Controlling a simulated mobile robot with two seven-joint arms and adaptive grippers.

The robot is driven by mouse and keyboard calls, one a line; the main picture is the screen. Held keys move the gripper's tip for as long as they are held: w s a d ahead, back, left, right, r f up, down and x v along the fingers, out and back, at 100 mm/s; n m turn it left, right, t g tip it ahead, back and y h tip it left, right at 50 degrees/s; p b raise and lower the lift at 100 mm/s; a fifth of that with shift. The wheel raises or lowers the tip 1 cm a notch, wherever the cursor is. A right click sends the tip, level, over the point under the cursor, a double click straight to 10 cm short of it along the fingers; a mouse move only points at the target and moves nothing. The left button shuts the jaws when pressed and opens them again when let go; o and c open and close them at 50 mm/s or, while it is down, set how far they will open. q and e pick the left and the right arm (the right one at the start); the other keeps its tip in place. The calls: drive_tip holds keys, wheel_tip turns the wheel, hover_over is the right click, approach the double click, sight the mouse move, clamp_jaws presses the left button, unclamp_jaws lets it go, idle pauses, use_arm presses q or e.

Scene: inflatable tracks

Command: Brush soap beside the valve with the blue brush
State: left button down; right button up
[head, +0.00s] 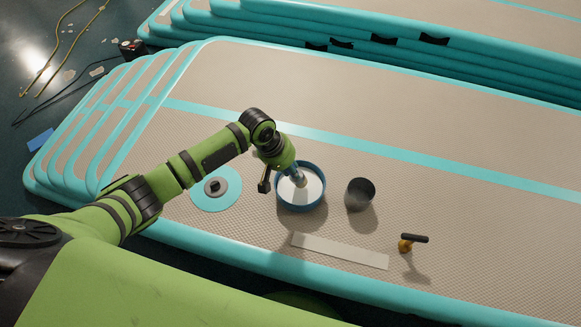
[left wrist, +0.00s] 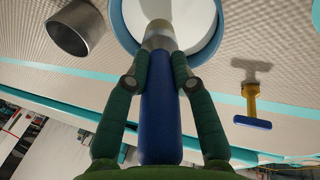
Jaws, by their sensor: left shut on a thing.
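My left gripper (head: 288,167) is shut on the blue brush; the left wrist view shows its two fingers (left wrist: 160,84) on either side of the blue handle (left wrist: 160,125). The brush (head: 299,180) points down into a blue-rimmed bowl (head: 302,209) with white contents, likely the soap. Whether the bristles touch the white surface is hard to tell. The bowl's rim also shows in the left wrist view (left wrist: 117,27). The valve (head: 215,187) is a dark piece on a grey disc in a round turquoise patch (head: 205,204), left of the bowl. My right gripper is not in view.
A dark grey cup (head: 360,193) stands right of the bowl. A pale flat strip (head: 340,251) lies in front. A yellow tool with a dark bar (head: 406,243) is farther right. All are on the beige inflatable track (head: 480,190); its surface between patch and back stripe is clear.

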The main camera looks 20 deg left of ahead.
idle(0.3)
use_arm(q)
drive_tip(key=shift+f+b, duration=0.3)
drive_tip(key=shift+f, duration=0.3)
idle(0.4)
drive_tip(key=shift+s+f+p, duration=0.1)
drive_tip(key=shift+p, duration=0.25)
idle(1.6)
wheel_tip(320, 180, up, 7)
drive_tip(key=p, duration=0.8)
idle(0.5)
